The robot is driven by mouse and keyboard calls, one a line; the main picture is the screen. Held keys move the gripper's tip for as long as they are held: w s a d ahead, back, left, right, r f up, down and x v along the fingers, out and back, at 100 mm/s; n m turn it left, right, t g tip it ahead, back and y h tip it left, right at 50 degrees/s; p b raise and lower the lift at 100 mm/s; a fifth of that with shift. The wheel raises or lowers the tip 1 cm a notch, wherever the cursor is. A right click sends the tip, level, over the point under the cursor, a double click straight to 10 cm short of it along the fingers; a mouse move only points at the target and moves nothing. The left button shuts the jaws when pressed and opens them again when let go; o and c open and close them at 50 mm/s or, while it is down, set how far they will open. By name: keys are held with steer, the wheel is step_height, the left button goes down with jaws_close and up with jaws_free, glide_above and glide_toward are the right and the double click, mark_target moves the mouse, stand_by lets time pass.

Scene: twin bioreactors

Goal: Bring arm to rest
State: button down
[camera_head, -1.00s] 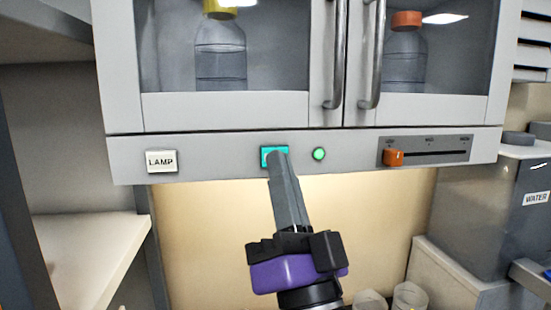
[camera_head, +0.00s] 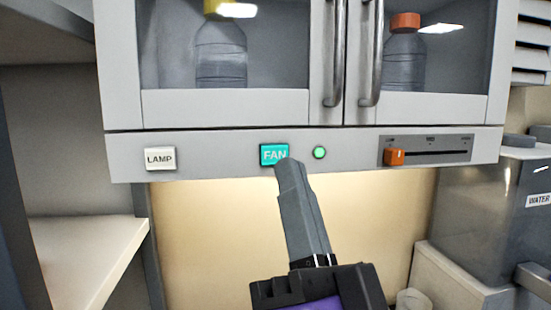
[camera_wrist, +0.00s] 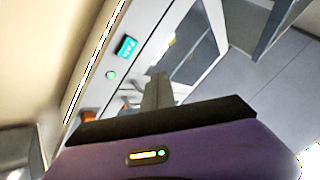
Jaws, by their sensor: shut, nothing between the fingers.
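My gripper (camera_head: 287,168) is shut and empty in the head view. Its tip is just below and right of the teal FAN button (camera_head: 273,155), whose label now shows. I cannot tell from the head view alone how far the tip stands off the panel. In the wrist view my gripper's fingers (camera_wrist: 157,88) are together, and the FAN button (camera_wrist: 126,48) is apart from them, up and to the left. A round green light (camera_head: 319,153) glows to the right of the button.
A white LAMP button (camera_head: 160,159) is at the panel's left. An orange slider knob (camera_head: 395,157) sits at the left end of its slot. Glass cabinet doors with handles (camera_head: 371,60) are above. A grey WATER container (camera_head: 490,205) stands at right. A pale shelf (camera_head: 75,250) is at left.

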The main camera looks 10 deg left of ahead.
steer(key=s+d+f+n+g+h, duration=0.1)
steer(key=s+d+f+n, duration=0.2)
steer(key=f, duration=0.6)
steer(key=s+d+f+n+g+h, duration=0.1)
steer(key=s+d+f+g, duration=0.15)
steer(key=d+f, duration=0.45)
steer(key=s+d+f+n+g+h, duration=0.1)
steer(key=s+f+n, duration=0.2)
steer(key=f, duration=0.8)
steer(key=s+d+f+m+g+h, duration=0.2)
steer(key=s+d+f, duration=0.3)
steer(key=s+f, duration=0.3)
steer(key=s+d+f+m+g+h, duration=0.2)
steer(key=s+d+f+g+h, duration=0.2)
steer(key=s+f, duration=0.4)
steer(key=s+d+h, duration=0.1)
steer(key=s, duration=0.3)
steer(key=shift+d+f, duration=0.2)
steer(key=shift+d, duration=0.1)
